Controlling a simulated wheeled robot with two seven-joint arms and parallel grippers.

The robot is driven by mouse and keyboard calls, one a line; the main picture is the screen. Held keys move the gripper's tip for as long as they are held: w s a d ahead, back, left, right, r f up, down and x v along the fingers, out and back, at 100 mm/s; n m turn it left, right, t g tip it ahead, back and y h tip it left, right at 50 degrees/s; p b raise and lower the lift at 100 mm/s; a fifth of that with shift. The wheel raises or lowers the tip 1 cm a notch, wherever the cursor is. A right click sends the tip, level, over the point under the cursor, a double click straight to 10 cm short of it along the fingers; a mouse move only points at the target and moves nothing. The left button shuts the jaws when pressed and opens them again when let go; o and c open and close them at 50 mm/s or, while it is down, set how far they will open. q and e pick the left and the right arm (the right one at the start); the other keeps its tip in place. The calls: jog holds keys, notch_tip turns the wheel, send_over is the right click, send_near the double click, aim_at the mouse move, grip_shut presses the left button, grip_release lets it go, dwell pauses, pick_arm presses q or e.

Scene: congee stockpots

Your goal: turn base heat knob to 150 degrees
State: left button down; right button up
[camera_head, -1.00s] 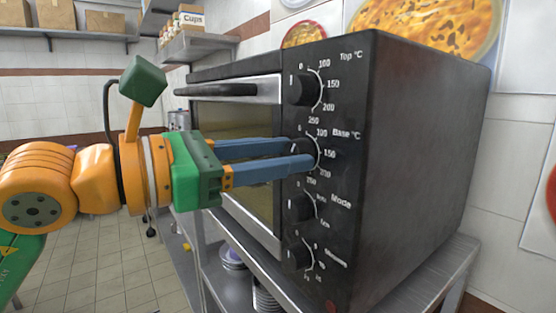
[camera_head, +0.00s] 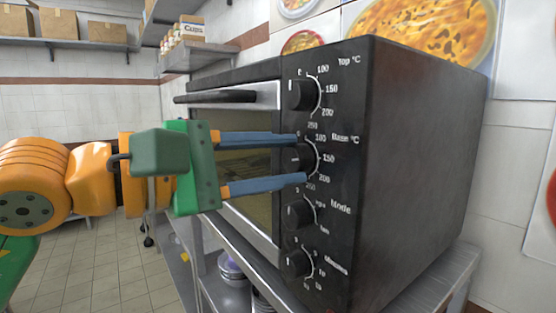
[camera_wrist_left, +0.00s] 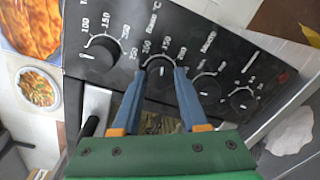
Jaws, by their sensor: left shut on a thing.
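The base heat knob (camera_head: 303,158) is the second round black knob from the top on the dark oven's control panel, beside the "Base °C" label and its white scale. Its pale mark lies roughly level, toward the left. My left gripper (camera_head: 302,159) comes in from the left, its two blue fingers one above and one below the knob, shut on it. In the left wrist view the knob (camera_wrist_left: 159,68) sits between the fingertips (camera_wrist_left: 161,70), which cover part of its edge and scale. My right gripper is not in view.
The top knob (camera_head: 304,95) is just above, and the mode knob (camera_head: 300,213) and lowest knob (camera_head: 298,262) are below. The oven door handle (camera_head: 215,97) juts out at the left, above my fingers. The oven stands on a metal table (camera_head: 440,281).

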pick_arm(q)
jog(key=shift+m, duration=0.5)
jog(key=shift+c, duration=2.2)
grip_release()
